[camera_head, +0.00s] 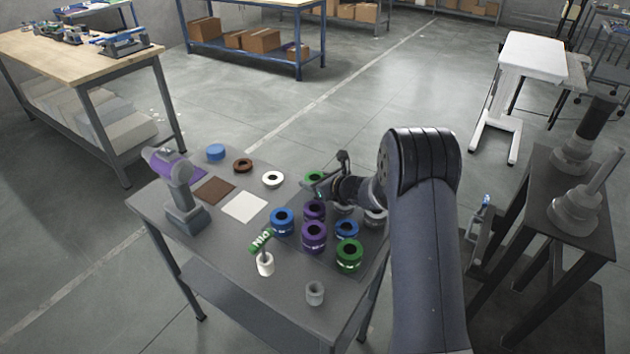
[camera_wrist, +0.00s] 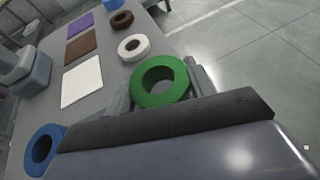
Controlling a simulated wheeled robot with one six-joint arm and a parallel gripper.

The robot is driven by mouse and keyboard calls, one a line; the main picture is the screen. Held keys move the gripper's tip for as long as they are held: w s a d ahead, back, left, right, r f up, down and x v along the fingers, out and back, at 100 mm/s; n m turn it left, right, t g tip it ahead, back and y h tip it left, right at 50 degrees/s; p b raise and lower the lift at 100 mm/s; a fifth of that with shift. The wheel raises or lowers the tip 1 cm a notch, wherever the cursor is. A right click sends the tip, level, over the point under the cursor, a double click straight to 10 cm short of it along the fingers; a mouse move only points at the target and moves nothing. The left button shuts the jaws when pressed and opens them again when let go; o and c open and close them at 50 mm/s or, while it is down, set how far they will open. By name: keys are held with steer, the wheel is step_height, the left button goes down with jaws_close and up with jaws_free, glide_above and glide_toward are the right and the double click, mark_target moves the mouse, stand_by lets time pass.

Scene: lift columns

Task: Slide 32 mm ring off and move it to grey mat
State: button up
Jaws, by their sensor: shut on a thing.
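My gripper (camera_head: 322,190) is shut on a green ring (camera_wrist: 160,81), seen from above between the fingers in the wrist view. Only part of this ring (camera_head: 314,176) shows in the head view, behind the fingers at the table's far right side. I cannot read any size on it, and whether it is clear of what lies beneath is hidden. Three flat mats lie to the left: purple (camera_wrist: 80,25), brown (camera_wrist: 80,48) and a pale, nearly white one (camera_wrist: 82,84). I cannot make out a distinctly grey mat.
Blue (camera_head: 282,221), purple (camera_head: 314,236) and green (camera_head: 349,254) rings stand close to my gripper, some stacked. A white ring (camera_head: 272,179), brown ring (camera_head: 243,166) and blue disc (camera_head: 215,152) line the far edge.

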steer(key=shift+f, duration=0.1)
steer(key=o, duration=1.2)
steer(key=b+v, duration=0.1)
steer(key=v, duration=1)
steer(key=shift+b, duration=0.35)
steer(key=p+x, duration=0.2)
steer(key=x, duration=0.9)
steer(key=shift+a+f, duration=0.1)
steer(key=shift+a, duration=0.05)
step_height(320, 180, up, 2)
steer(key=shift+r+p, duration=0.1)
steer(key=shift+p, duration=0.9)
steer(key=shift+r+p, duration=0.75)
steer(key=shift+p, duration=0.15)
